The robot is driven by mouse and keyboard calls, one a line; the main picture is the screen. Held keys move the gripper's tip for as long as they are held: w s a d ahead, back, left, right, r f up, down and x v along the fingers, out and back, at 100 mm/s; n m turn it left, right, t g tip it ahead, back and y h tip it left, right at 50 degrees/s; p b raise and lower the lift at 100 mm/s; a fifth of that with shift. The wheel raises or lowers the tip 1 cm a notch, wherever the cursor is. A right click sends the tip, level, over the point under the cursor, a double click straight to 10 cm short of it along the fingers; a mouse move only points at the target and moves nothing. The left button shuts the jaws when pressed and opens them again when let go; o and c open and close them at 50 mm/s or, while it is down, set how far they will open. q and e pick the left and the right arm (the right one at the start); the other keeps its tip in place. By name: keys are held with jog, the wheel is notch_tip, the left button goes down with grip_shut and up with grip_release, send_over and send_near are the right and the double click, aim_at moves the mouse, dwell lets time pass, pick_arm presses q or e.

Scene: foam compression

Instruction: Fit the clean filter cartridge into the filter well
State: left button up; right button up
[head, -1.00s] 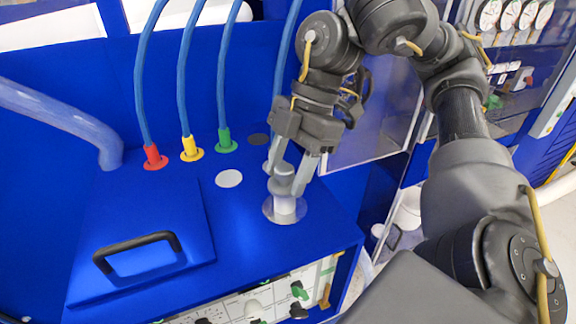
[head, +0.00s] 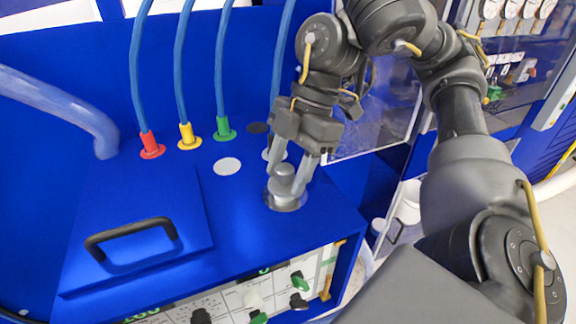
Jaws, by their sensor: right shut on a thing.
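The filter cartridge (head: 284,184) has a grey knobbed cap and stands upright in the filter well (head: 287,204), a round opening with a metal rim in the blue machine top. Only its cap and upper part show; the lower part is hidden inside the well. My right gripper (head: 290,177) points down with its two fingers closed on the cartridge's cap. My left gripper is not in the head view.
A hinged lid with a black handle (head: 132,234) lies to the left on the blue top. Red (head: 152,145), yellow (head: 189,137) and green (head: 224,129) hose fittings stand behind. A white disc (head: 228,166) is left of the well. Control knobs line the front.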

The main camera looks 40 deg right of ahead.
jog(key=shift+f+b, duration=0.6)
jog(key=shift+f, duration=0.35)
jog(key=o, duration=1.4)
jog(key=shift+r, duration=0.1)
jog(key=p+v, duration=0.4)
jog(key=v, duration=0.6)
jog(key=shift+d+r, duration=0.1)
jog(key=shift+r, duration=0.2)
